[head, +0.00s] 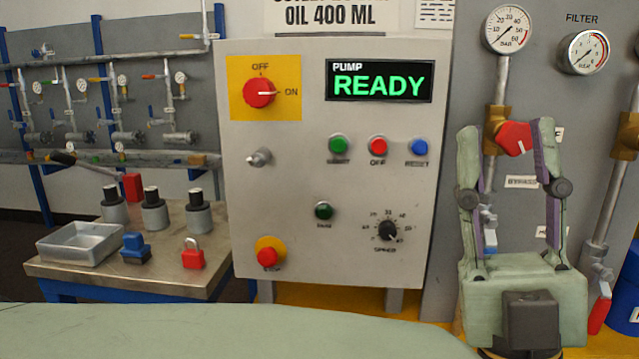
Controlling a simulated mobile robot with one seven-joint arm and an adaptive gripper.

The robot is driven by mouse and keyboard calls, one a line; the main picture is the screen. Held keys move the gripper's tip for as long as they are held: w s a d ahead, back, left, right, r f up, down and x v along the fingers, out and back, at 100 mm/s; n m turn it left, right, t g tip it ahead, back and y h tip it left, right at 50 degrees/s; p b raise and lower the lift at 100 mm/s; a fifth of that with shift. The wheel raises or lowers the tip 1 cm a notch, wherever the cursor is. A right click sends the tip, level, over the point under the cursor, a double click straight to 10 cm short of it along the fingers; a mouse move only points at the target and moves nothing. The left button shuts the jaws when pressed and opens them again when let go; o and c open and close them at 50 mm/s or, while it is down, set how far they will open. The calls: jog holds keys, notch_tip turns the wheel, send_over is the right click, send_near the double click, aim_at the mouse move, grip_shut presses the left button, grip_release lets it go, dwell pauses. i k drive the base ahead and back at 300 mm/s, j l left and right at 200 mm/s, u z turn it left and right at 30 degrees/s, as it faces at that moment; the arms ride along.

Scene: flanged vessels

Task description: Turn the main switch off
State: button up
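The main switch (259,92) is a red rotary knob on a yellow plate at the upper left of the grey control panel (290,205). Its white pointer mark points right, at ON; OFF is marked above it. The pump display (379,83) reads READY in green. My gripper (507,130) is raised at the right, in front of the wall beside the panel. Its two fingers stand apart, with a red valve handle (515,138) visible between the tips. I cannot tell whether they touch it; it seems to lie behind. The gripper is well to the right of the switch.
Below the switch are a toggle (259,157), several push buttons, a red emergency stop (268,256) and a speed dial (387,231). A table (165,275) at left holds a metal tray (80,245), dark-capped cylinders and a red padlock (192,257). Gauges and pipes line the right wall.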

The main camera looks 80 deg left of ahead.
aim_at(258, 92)
jog(key=u, duration=2.35)
